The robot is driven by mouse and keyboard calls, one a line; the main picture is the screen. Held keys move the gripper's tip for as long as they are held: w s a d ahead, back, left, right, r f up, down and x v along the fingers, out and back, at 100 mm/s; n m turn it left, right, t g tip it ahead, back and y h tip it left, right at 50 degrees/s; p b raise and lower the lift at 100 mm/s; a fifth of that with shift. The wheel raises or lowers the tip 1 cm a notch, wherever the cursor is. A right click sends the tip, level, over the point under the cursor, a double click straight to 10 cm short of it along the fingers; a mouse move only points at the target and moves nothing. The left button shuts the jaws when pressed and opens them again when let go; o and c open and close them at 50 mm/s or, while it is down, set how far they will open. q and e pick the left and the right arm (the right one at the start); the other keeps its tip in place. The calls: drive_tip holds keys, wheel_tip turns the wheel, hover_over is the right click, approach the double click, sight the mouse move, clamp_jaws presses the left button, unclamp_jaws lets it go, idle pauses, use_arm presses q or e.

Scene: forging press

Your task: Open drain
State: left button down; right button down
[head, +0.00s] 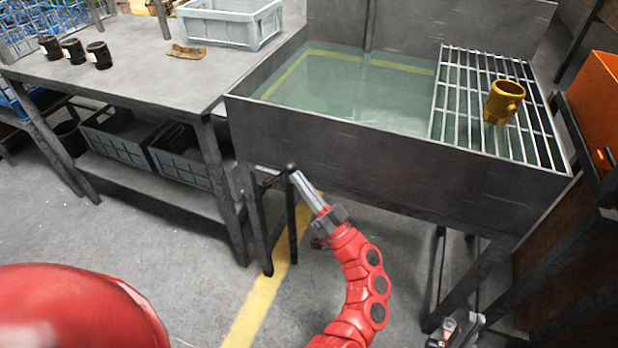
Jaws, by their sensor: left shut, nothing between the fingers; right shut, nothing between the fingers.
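The drain is on a grey metal sink (385,150) filled with greenish water. A small dark drain lever with a round knob (291,167) shows under the sink's front left edge. My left gripper (296,177) is shut and empty, with its fingertips right at this knob; I cannot tell whether they touch it. Much of the lever and the pipe behind it is dark and hard to make out. My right gripper (468,325) is shut and empty, low at the bottom right, in front of the sink's right legs.
A metal grate (463,95) across the sink's right side bears a brass-coloured fitting (503,101). A workbench (130,78) with dark cups (98,55) and a grey crate (232,24) stands at left. An orange bin (598,100) is at right. The floor in front is clear.

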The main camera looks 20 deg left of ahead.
use_arm(q)
drive_tip(key=a+r+n+g+h+p, duration=0.2)
drive_tip(key=a+r+p, duration=0.3)
drive_tip(key=p, duration=0.6)
drive_tip(key=shift+a+r+g+h, duration=0.25)
drive_tip(key=shift+a+h, duration=0.45)
drive_tip(key=shift+a, duration=0.45)
drive_tip(key=shift+w+a+n+g, duration=0.1)
drive_tip(key=shift+a+n+g, duration=0.05)
drive_tip(key=shift+n+g, duration=0.15)
drive_tip(key=shift+r, duration=0.1)
